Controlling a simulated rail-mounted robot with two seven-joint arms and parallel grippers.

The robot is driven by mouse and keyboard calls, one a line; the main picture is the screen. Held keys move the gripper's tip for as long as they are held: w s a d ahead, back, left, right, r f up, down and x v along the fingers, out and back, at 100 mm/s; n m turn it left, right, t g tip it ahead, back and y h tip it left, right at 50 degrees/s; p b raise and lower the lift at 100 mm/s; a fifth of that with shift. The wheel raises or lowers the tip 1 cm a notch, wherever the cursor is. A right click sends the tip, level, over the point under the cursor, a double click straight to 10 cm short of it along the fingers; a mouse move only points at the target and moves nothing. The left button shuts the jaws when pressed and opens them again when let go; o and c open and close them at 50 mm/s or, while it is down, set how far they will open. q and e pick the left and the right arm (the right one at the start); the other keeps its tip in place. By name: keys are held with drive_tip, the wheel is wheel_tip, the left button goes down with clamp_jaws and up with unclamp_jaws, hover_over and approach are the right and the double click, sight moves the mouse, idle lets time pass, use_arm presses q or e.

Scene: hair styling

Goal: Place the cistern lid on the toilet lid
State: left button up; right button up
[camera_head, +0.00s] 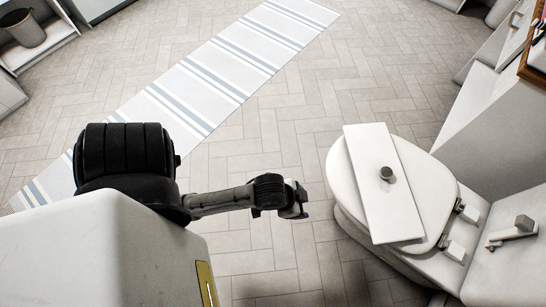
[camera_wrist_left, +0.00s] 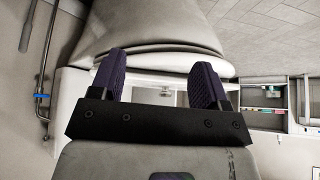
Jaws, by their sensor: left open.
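The cistern lid (camera_head: 374,205), a white rectangular slab with a round grey button, lies across the closed toilet lid (camera_head: 432,190) in the head view. It sits slightly askew, its far end reaching near the front edge of the toilet lid. My left gripper (camera_head: 306,198) is to the left of the toilet, apart from both lids. In the left wrist view its two dark purple fingers (camera_wrist_left: 160,72) are spread with nothing between them. The pale toilet bowl (camera_wrist_left: 150,30) shows beyond the fingers. My right gripper is in neither view.
The uncovered cistern (camera_head: 505,262) with a fitting inside stands at the right edge. A striped rug (camera_head: 215,85) crosses the tiled floor. Shelves with a grey bin (camera_head: 24,28) are at the upper left. The floor between rug and toilet is clear.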

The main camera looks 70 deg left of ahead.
use_arm(q)
drive_tip(key=s+g, duration=0.2)
drive_tip(key=s, duration=0.6)
drive_tip(key=shift+r+g+y, duration=0.2)
drive_tip(key=shift+g+y, duration=0.1)
drive_tip(key=shift+y, duration=0.1)
idle(1.7)
